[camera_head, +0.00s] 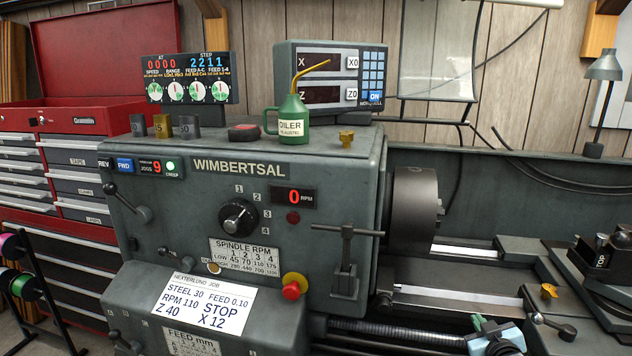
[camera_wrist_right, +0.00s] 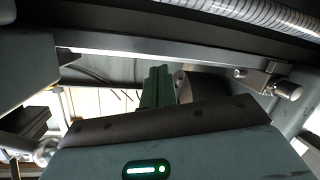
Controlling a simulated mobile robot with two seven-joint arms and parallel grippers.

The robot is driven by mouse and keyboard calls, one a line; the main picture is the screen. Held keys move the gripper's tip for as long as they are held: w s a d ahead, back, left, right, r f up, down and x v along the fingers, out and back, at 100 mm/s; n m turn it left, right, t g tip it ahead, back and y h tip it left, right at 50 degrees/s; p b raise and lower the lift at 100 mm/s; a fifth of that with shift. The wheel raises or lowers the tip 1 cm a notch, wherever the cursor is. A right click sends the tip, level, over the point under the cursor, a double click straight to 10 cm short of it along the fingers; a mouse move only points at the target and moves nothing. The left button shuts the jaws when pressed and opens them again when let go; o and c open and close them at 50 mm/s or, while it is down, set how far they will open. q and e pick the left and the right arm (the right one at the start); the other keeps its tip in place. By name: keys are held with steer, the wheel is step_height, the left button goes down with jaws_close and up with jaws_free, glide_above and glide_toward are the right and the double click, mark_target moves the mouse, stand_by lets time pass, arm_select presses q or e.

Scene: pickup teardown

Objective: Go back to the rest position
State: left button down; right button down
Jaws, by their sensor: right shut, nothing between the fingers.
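My right gripper (camera_head: 494,338) shows at the bottom edge of the head view, in front of the lathe (camera_head: 235,215), low beside the lead screw. My left gripper is not in view.
A green oiler can (camera_head: 291,122) stands on the headstock near a digital readout (camera_head: 330,77). The chuck (camera_head: 415,208) and tool post (camera_head: 612,250) are to the right. A red tool cabinet (camera_head: 75,190) stands left. In the wrist view, metal bars and a ridged rod pass close above the gripper.

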steer(key=s+a+f+g+y, duration=0.1)
steer(key=s+a+f+g, duration=0.1)
steer(key=s+a+f, duration=0.5)
steer(key=s+a+f+g+y, duration=0.1)
steer(key=s+a+f, duration=0.2)
steer(key=s+f, duration=0.85)
steer(key=s+a+g, duration=0.1)
steer(key=s+a, duration=0.2)
steer(key=s, duration=0.6)
steer(key=s+a+f+g+y, duration=0.1)
steer(key=s+a, duration=0.1)
steer(key=s, duration=0.7)
steer(key=s+a+f+m+g, duration=0.1)
steer(key=s+a, duration=0.2)
steer(key=s, duration=0.6)
steer(key=shift+a+y, duration=0.3)
steer(key=shift+s+f, duration=0.1)
